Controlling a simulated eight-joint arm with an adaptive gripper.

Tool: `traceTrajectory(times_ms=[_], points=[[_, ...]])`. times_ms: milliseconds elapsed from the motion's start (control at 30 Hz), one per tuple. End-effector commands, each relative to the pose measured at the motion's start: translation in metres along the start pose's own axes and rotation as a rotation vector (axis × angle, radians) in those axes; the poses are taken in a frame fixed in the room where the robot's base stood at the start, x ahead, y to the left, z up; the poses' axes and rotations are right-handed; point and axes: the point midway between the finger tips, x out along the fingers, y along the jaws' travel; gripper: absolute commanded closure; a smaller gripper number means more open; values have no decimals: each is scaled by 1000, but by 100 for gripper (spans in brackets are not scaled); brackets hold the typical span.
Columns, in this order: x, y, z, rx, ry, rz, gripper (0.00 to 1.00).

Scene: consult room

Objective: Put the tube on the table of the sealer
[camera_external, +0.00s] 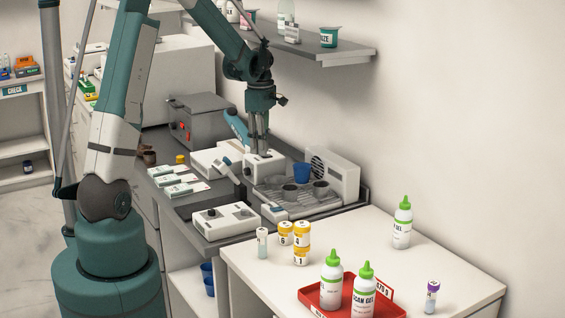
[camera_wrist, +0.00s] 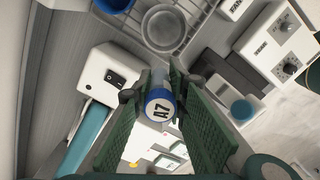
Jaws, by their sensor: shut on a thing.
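My gripper (camera_external: 259,150) points down over the back of the counter. In the wrist view its green fingers are closed on a tube (camera_wrist: 160,107) with a blue-rimmed cap marked A7, seen end-on. The tube is too small or hidden to make out in the external view. A white machine with a blue lever arm (camera_external: 236,128), which looks like the sealer, stands directly beneath and beside the gripper. In the wrist view its white body with a black switch (camera_wrist: 113,78) is left of the tube. I cannot tell whether the tube touches it.
A wire-topped unit (camera_external: 318,207) with a blue cup (camera_external: 302,173) and grey cups (camera_external: 321,188) is close on the right. A white control box (camera_external: 226,221) stands in front. The shelf (camera_external: 325,52) overhangs behind. Bottles and a red tray (camera_external: 311,297) occupy the white table.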

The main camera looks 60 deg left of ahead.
Motion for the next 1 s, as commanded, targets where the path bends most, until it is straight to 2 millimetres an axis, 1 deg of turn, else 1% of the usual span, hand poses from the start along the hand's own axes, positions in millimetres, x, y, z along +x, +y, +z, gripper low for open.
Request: traceTrajectory(times_ms=[33,467,500,600,667,900,1000], points=[[-4,4,-15,-14,0,0,92],[-31,32,-126,-104,0,0,92],[-33,35,-137,-117,0,0,92],[-32,51,-160,-162,0,0,92],[-30,60,-172,-188,0,0,92],[-27,96,-227,-301,0,0,92],[-25,108,-245,-340,0,0,92]])
